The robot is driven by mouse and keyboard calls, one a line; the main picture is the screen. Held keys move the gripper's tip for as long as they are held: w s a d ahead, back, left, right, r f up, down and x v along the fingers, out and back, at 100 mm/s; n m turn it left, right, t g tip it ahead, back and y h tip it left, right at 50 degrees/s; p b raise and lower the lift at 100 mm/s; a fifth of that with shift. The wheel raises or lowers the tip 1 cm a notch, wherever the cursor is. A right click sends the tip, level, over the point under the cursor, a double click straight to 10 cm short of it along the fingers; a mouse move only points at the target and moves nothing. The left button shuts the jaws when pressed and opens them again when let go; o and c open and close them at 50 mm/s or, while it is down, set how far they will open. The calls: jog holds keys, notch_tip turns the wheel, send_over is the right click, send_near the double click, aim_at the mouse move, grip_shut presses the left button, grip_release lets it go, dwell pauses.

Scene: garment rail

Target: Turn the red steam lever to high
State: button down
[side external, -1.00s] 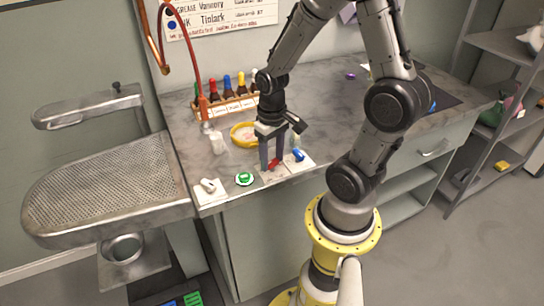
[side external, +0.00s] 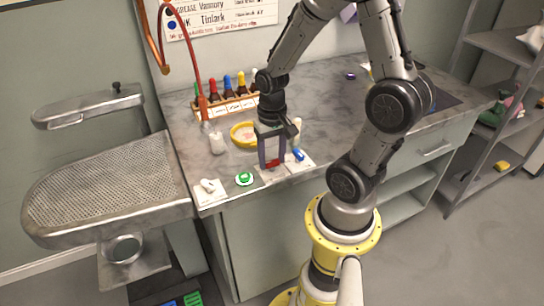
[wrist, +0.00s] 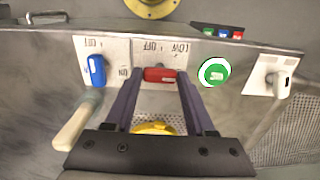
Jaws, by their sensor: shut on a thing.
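The red steam lever (wrist: 160,74) lies crosswise on its white plate (wrist: 152,50) at the counter's front edge; in the side view the lever (side external: 272,163) shows between my fingertips. My gripper (wrist: 158,79) points down and is shut on the lever, one finger at each end of it. The gripper (side external: 272,161) hides part of the plate in the side view. OFF and LOW marks show on the plate in the wrist view; I cannot see a high mark.
A blue lever (wrist: 97,70) on its own plate sits beside the red one. On the other side are a green button (wrist: 214,72) and a white switch (wrist: 280,82).

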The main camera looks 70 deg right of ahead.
aim_at(271, 162)
jog(key=shift+r, duration=0.1)
jog(key=shift+c, duration=1.2)
grip_release()
notch_tip(271, 162, up, 14)
jog(key=s+a+r+n+t, duration=0.2)
jog(key=a+n, duration=0.2)
jog(key=a, duration=0.1)
jog(key=s+a+r+n+t, duration=0.1)
jog(key=s+a+n+t, duration=0.1)
jog(key=a+n, duration=0.3)
jog(key=shift+s+a+r+t, duration=0.25)
jog(key=shift+a+r+t, duration=0.2)
jog(key=shift+t, duration=0.35)
